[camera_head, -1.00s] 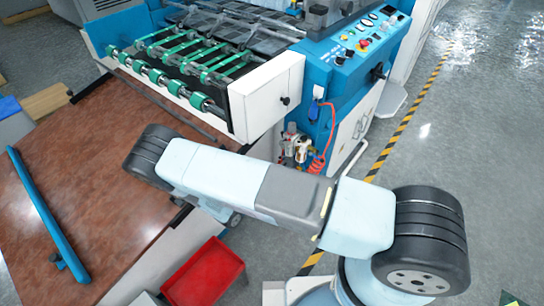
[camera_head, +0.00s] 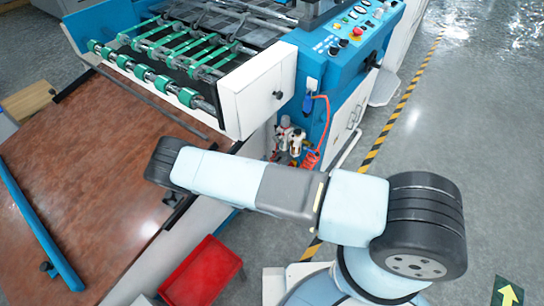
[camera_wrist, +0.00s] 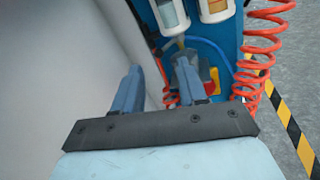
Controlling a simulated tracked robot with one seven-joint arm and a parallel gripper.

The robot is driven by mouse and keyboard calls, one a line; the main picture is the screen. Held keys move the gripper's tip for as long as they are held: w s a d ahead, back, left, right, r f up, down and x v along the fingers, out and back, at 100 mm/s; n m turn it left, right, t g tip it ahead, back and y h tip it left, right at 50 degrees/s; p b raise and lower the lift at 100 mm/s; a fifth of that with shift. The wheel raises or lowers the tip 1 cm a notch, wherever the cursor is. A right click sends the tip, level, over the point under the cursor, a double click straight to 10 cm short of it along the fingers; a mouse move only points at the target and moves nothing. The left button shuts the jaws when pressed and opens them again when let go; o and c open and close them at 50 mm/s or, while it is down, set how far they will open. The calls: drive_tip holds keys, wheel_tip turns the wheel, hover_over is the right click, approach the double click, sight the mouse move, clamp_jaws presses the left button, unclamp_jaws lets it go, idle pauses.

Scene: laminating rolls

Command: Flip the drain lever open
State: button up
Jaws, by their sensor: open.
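My gripper (camera_wrist: 158,74) is open in the wrist view, with two blue fingers pointing toward the air unit on the machine's blue side. The unit has two clear bowls with white bodies, a left bowl (camera_wrist: 172,14) and a right bowl (camera_wrist: 215,8), just beyond the fingertips. Small yellow and red parts (camera_wrist: 212,80) show below them, right of the right finger. I cannot tell which part is the drain lever; the right finger partly covers this area. Nothing is visibly held. In the head view the air unit (camera_head: 290,138) stands behind my arm, and my fingers are not clearly visible.
A coiled orange hose (camera_wrist: 262,50) hangs right of the bowls. A pale panel (camera_wrist: 60,70) is close on the left. A red tray (camera_head: 203,274) lies below my arm, beside the brown table (camera_head: 90,170).

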drive_tip(key=shift+x, duration=2.3)
drive_tip(key=shift+c, duration=0.2)
drive_tip(key=shift+a, duration=0.1)
clamp_jaws()
